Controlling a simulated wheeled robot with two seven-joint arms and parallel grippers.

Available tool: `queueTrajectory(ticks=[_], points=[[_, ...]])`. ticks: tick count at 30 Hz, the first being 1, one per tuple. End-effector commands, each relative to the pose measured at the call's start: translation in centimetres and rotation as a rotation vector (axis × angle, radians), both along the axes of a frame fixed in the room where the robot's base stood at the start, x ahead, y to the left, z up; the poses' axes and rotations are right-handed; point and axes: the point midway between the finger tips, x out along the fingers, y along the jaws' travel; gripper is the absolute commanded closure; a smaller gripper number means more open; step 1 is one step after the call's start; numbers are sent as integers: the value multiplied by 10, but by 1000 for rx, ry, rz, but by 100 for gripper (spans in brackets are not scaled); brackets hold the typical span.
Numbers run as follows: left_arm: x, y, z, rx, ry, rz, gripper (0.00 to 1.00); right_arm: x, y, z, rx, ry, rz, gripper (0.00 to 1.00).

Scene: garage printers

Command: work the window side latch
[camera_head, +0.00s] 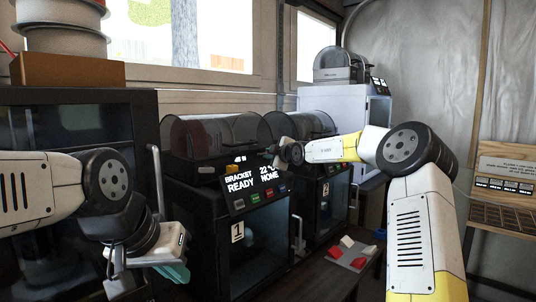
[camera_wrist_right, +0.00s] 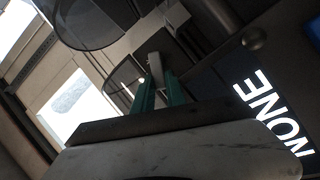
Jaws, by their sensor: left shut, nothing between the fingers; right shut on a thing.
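My right gripper (camera_head: 284,153) reaches in from the right to the top of the printer marked 1 (camera_head: 201,235), near the far end of its display. In the right wrist view its teal fingers (camera_wrist_right: 157,92) are shut on a narrow light grey piece (camera_wrist_right: 156,68), which looks like the latch. Its lower part is hidden between the fingers, and I cannot tell its position. In the head view the gripper hides this spot. My left gripper (camera_head: 175,271) is low at the front left, shut and empty, apart from the printers.
Dark clear-topped hoods (camera_head: 205,133) sit on the printers below the window (camera_head: 183,35). The display (camera_head: 247,187) reads "BRACKET READY" and "NONE". A door handle (camera_head: 298,236) sticks out in front. Red and white pieces (camera_head: 347,252) lie on the bench at the lower right.

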Motion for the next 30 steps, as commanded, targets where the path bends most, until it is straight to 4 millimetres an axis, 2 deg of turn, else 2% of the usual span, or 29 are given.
queueTrajectory(ticks=[5,6,9,23,30], points=[[0,0,0,0,0,0,100,0,0,-1,1,3,0,100],[0,0,0,0,0,0,100,0,0,-1,1,3,0,82],[0,0,0,0,0,0,100,0,0,-1,2,3,-1,62],[0,0,0,0,0,0,100,0,0,-4,11,19,1,62],[0,0,0,0,0,0,100,4,-3,2,126,131,-3,62]])
